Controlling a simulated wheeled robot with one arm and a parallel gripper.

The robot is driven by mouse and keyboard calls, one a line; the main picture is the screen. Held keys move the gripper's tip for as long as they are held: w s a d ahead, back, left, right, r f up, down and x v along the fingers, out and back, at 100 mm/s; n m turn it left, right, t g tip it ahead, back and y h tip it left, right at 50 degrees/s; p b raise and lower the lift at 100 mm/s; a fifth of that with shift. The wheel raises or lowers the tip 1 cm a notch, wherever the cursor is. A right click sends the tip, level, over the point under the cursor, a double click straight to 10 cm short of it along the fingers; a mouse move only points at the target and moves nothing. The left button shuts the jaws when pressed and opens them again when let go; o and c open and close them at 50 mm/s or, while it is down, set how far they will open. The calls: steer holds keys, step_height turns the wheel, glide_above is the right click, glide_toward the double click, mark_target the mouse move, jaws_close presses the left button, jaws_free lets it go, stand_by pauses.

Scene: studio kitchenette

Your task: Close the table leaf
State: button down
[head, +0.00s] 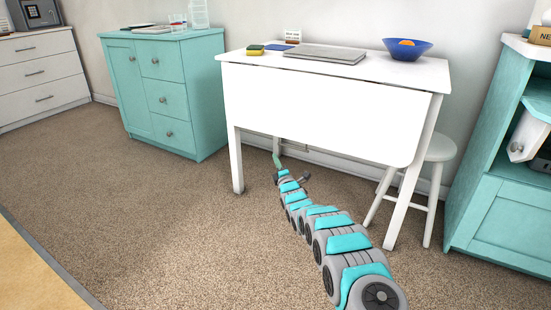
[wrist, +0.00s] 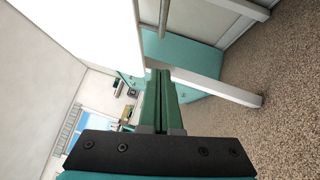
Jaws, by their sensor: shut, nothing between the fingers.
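The white table (head: 385,69) stands against the wall. Its white leaf (head: 320,112) hangs from the front edge of the top as a broad, steep panel; I cannot tell its exact angle. My gripper (head: 276,158) is low, below the leaf's lower edge and to the left of its middle in the head view. In the wrist view the green fingers of my gripper (wrist: 158,73) are together and empty. A large white panel, seemingly the leaf (wrist: 75,25), fills the upper left there, close to the fingers. I cannot tell whether they touch it.
A white stool (head: 440,150) stands by the right leg. Teal cabinets (head: 165,95) stand left and right. Carpet at left front is clear.

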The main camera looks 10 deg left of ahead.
steer(key=shift+v, duration=3.6)
steer(key=s+d+r+m+g+h+p, duration=0.2)
steer(key=d+r+m+g+h+p, duration=0.25)
steer(key=d+r, duration=0.5)
steer(key=s+d+r+m+g+h, duration=0.2)
steer(key=s+d+m, duration=0.2)
steer(key=s+d, duration=0.25)
steer(key=s+d+r+m+g+h, duration=0.2)
steer(key=s+d+r+m, duration=0.1)
steer(key=s+d+m, duration=0.4)
steer(key=s+d+r+m+g+p, duration=0.1)
steer(key=s+r+m+g, duration=0.1)
steer(key=s, duration=1.6)
steer(key=s+d+r+m+g+p, duration=0.2)
steer(key=s+m+g, duration=0.2)
steer(key=s, duration=1.4)
steer(key=s+d+r+m+g+p, duration=0.1)
steer(key=s+m+g, duration=0.3)
steer(key=s, duration=1.4)
steer(key=shift+s+d+r+g, duration=0.15)
steer(key=shift+d+r+g, duration=0.3)
steer(key=shift+r+g, duration=0.3)
steer(key=shift+r, duration=0.1)
